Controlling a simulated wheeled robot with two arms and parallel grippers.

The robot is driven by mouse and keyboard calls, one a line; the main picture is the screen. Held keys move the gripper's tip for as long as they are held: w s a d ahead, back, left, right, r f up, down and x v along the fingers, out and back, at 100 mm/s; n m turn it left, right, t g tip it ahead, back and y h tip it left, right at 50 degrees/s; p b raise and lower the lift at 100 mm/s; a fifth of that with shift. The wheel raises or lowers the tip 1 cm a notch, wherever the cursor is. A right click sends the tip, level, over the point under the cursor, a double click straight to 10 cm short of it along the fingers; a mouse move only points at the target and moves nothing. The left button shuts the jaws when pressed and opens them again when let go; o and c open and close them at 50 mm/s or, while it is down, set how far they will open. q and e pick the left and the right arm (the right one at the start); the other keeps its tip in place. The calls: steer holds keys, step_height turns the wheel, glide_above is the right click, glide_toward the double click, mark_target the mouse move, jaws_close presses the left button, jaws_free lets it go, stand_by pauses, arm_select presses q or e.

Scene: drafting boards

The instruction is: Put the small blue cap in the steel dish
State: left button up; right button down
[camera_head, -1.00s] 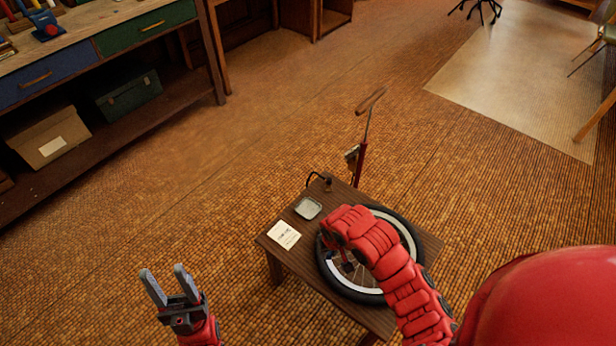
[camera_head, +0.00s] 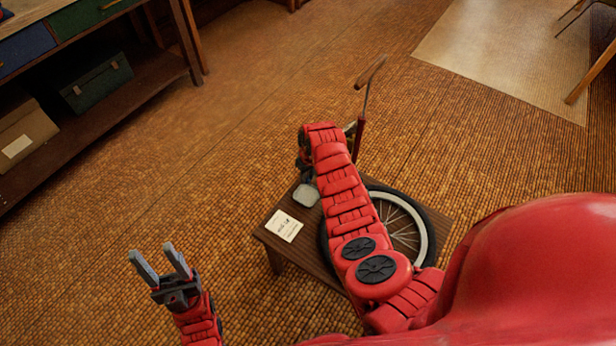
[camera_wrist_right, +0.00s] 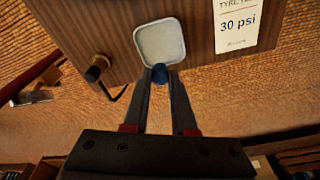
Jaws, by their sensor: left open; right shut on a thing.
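The small blue cap (camera_wrist_right: 160,74) is held between the fingertips of my right gripper (camera_wrist_right: 161,76) in the right wrist view. The steel dish (camera_wrist_right: 160,43) is a pale square dish on the table, and the cap shows at its near edge in that view. I cannot tell the cap's height above it. In the head view the dish (camera_head: 306,195) is partly covered by my right arm, and the right fingers are mostly hidden there. My left gripper (camera_head: 160,262) is open and empty, left of the table.
The small wooden table (camera_head: 290,252) also bears a bicycle wheel (camera_head: 427,236) and a paper card (camera_head: 284,226), which reads 30 psi in the wrist view. A hose with a fitting (camera_wrist_right: 96,69) lies beside the dish. A floor pump (camera_head: 361,125) stands behind the table.

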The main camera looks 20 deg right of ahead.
steer(key=shift+f+b, duration=3.1)
steer(key=shift+f, duration=1)
steer(key=c, duration=0.6)
jaws_free()
steer(key=shift+c, duration=0.2)
steer(key=shift+r, duration=0.2)
